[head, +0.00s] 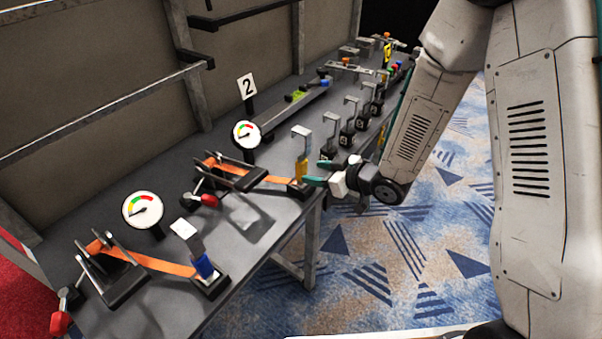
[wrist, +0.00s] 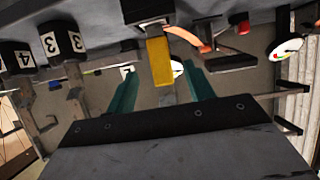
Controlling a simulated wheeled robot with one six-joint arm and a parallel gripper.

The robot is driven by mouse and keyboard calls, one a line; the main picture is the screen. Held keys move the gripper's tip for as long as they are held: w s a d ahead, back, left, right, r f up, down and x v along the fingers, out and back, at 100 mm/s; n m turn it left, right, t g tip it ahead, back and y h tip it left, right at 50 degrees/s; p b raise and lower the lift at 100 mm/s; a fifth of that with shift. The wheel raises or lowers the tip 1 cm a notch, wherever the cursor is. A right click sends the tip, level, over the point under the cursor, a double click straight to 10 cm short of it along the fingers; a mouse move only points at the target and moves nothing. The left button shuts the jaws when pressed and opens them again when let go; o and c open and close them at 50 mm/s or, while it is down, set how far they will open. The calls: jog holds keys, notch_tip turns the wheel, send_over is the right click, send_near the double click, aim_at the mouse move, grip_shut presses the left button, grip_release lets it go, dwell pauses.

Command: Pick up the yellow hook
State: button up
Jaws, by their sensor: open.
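The yellow hook (head: 301,169) stands upright on a black base at the table's right edge, with a bent grey metal plate above its yellow part. An orange strap runs to its base from a ratchet. My gripper (head: 319,173) has teal fingers and is just right of the hook, open and empty. In the wrist view, which looks upside down, the yellow part (wrist: 160,62) shows between the tips of my open gripper (wrist: 160,70). I cannot tell how deep the hook is between the fingers.
A blue hook (head: 204,267) with another orange strap stands nearer on the table (head: 240,220). Several numbered hooks (head: 331,128) stand farther along the same edge. Gauges (head: 143,210) and ratchets (head: 236,174) are to the left. The carpet (head: 390,260) to the right is clear.

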aim_at(296, 170)
jog(key=shift+s+a+f, duration=0.1)
jog(key=shift+a+f, duration=0.15)
jog(key=shift+a, duration=0.1)
jog(key=shift+w+a+f+y, duration=0.15)
jog(key=shift+w+a+y, duration=0.05)
jog(key=shift+a+y, duration=0.1)
jog(key=x, duration=0.6)
jog(key=shift+w+f, duration=0.3)
jog(key=shift+w, duration=0.2)
grip_shut()
